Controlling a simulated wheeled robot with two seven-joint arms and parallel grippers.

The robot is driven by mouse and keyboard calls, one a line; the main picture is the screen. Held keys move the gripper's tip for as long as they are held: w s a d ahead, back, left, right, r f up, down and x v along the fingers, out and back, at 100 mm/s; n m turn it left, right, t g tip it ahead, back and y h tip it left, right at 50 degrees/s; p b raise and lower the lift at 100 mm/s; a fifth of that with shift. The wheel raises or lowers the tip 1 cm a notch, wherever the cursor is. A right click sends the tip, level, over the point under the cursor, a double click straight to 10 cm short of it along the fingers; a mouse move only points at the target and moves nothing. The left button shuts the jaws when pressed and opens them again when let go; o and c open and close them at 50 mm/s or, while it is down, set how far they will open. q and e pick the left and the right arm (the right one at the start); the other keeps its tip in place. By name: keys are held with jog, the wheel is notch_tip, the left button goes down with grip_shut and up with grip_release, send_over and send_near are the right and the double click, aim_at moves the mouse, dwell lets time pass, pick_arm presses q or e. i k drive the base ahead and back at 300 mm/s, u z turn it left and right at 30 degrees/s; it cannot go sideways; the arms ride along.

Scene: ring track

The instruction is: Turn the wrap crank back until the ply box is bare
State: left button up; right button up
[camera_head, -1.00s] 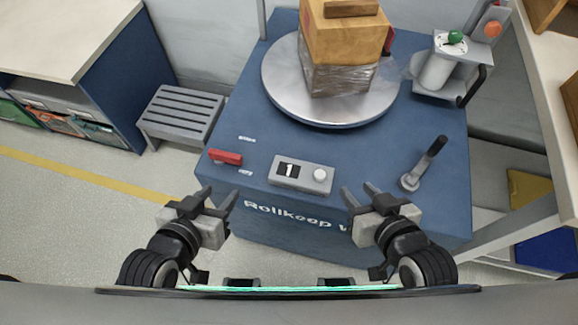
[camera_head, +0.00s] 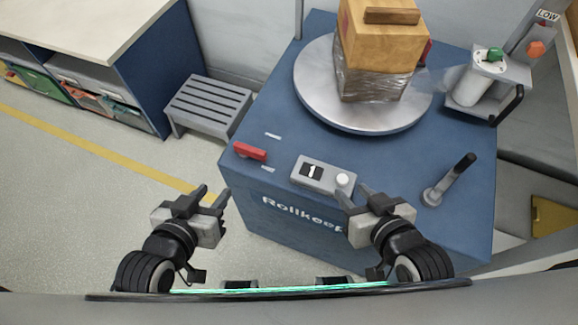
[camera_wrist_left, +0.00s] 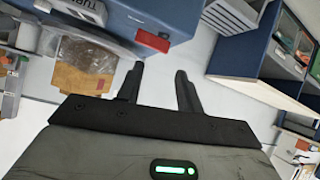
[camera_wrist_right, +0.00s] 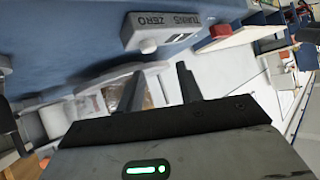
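The ply box (camera_head: 382,42) stands on the round grey turntable (camera_head: 318,88). Clear wrap (camera_head: 370,84) covers its lower part; the upper part and top block look bare. Film stretches right toward a white roll (camera_head: 467,93). The wrap crank (camera_head: 449,180), a black handle on a grey arm, sits at the right of the blue machine top. My left gripper (camera_head: 212,194) is open and empty, left of the machine's front. My right gripper (camera_head: 355,193) is open and empty by the front edge, left of the crank and apart from it.
A counter box (camera_head: 322,174) reads 1 and has a white button. A red handle (camera_head: 249,151) is at the machine's front left corner. A green knob (camera_head: 494,55) and an orange knob (camera_head: 535,48) are at upper right. A grey step stool (camera_head: 207,103) stands to the left.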

aim_at(471, 158)
jog(key=u, duration=0.7)
jog(key=k, duration=0.95)
jog(key=z, duration=1.5)
jog(key=i, duration=0.45)
jog(key=u, duration=0.15)
